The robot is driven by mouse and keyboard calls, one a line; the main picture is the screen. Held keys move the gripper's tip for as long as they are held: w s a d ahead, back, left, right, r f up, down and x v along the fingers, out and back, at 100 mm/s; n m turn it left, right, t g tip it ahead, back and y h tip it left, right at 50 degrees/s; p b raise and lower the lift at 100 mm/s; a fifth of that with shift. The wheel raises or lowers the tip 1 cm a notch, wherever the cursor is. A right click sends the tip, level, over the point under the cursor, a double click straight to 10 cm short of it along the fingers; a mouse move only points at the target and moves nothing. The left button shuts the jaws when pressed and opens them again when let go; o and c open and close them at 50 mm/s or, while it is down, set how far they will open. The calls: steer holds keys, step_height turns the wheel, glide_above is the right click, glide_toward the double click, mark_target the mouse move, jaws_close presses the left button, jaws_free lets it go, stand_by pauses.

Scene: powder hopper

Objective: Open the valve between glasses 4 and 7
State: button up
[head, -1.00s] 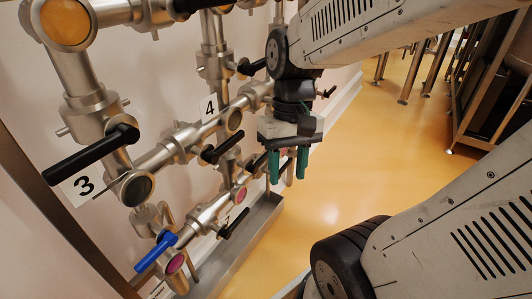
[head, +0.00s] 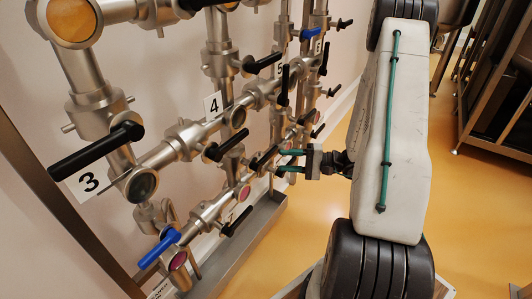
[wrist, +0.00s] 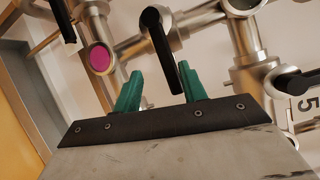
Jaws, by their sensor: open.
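Between the two heights is a valve with a black handle (head: 262,160), slanting up to the right. The black handle in the wrist view (wrist: 160,40) reaches toward the gap between my fingers, closest to the right one. My gripper (head: 278,161) is open, its green fingers pointing left at the handle. I cannot tell if they touch it.
A blue handle (head: 158,250) is lower left. A metal trough (head: 262,215) runs below.

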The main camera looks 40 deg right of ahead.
mark_target(274, 154)
steer(key=shift+w+d+r+n+t+h, duration=0.3)
steer(key=shift+w+d+n+t, duration=0.2)
steer(key=shift+w+d+t, duration=0.15)
steer(key=shift+w+a, duration=0.2)
steer(key=shift+w, duration=0.1)
steer(key=x, duration=0.7)
steer(key=shift+a, duration=0.1)
steer(key=shift+c, duration=0.3)
jaws_close()
